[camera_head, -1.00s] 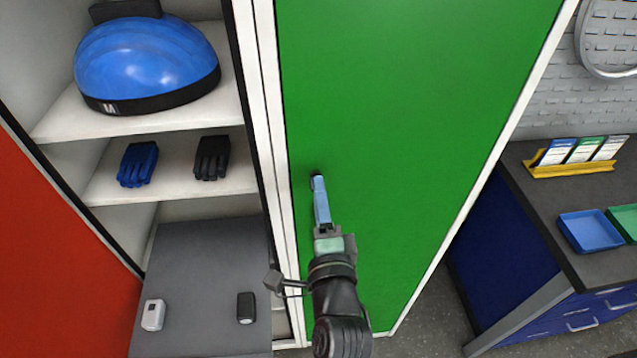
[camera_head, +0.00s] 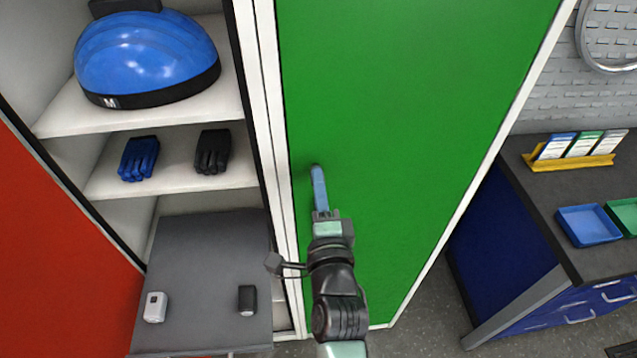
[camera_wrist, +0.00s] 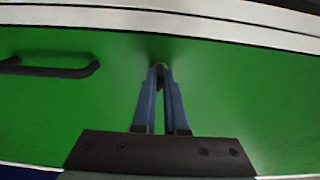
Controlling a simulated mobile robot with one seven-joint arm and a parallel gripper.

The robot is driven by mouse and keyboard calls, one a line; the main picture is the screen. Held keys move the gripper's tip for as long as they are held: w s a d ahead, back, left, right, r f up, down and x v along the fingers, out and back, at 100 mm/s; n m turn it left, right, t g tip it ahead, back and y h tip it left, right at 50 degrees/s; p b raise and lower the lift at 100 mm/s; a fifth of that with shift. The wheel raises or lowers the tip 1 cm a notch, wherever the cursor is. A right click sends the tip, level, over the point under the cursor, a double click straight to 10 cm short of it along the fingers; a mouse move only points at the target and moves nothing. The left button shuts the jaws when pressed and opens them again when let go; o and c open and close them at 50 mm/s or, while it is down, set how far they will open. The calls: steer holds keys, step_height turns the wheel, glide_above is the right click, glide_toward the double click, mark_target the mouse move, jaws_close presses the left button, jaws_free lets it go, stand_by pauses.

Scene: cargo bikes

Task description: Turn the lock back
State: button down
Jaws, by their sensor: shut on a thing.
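The green locker door (camera_head: 420,110) is shut and fills the middle of the head view. My gripper (camera_head: 317,170) reaches to the door near its left edge, with blue fingers pointing at the panel. In the wrist view, my gripper (camera_wrist: 160,72) has its two fingertips close together on a small dark lock knob (camera_wrist: 161,84) on the green door. The fingers cover most of the knob, so I cannot tell its turned position. In the head view the knob is hidden behind the fingertips.
A dark bar handle (camera_wrist: 48,68) stands out from the door in the wrist view. Left is an open locker with a blue helmet (camera_head: 145,60), blue gloves (camera_head: 139,158) and black gloves (camera_head: 212,152). A blue workbench (camera_head: 510,260) stands right.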

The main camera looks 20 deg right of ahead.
steer(key=shift+n, duration=0.3)
steer(key=shift+n+b, duration=3.85)
steer(key=shift+n, duration=4.75)
steer(key=c, duration=1)
jaws_free()
steer(key=shift+o, duration=0.2)
steer(key=shift+s, duration=0.1)
